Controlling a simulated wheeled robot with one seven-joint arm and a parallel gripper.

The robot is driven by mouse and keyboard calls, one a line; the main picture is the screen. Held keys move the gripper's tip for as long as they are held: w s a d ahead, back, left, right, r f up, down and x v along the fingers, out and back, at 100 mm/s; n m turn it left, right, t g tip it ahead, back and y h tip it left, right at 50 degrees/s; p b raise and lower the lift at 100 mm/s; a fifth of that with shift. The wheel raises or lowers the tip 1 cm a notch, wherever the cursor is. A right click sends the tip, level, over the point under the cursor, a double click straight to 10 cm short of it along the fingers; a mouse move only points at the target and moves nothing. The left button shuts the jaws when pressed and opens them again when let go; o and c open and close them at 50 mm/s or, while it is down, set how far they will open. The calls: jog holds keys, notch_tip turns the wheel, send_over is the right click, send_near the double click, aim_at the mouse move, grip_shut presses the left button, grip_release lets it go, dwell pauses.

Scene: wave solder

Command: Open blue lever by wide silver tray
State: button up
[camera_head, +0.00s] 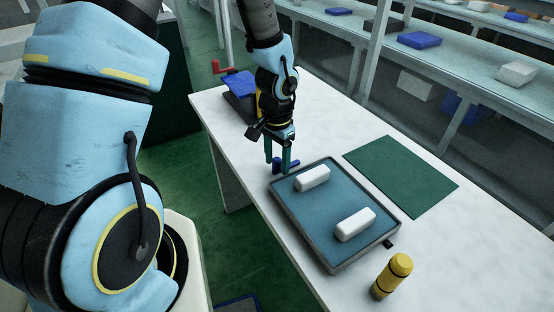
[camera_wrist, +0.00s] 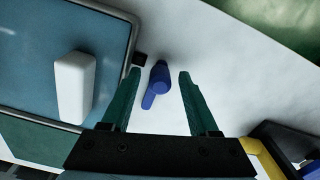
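The wide tray (camera_head: 315,212) has a grey-silver rim and a blue-grey floor, and lies on the white table with two white blocks on it. The blue lever (camera_head: 280,165) is at the tray's far left corner, partly hidden by my gripper in the head view. In the wrist view the blue lever (camera_wrist: 158,78) shows a round hub and a short arm pointing down and slightly left. My gripper (camera_head: 277,167) is open above it. In the wrist view the lever lies between the two green fingers (camera_wrist: 160,75), with a gap on both sides.
White blocks (camera_head: 312,179) (camera_head: 355,224) sit in the tray. A red lever (camera_head: 222,67) and a blue-topped dark box (camera_head: 240,84) are at the table's far end.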

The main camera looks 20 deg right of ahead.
grip_shut()
dwell(1.2)
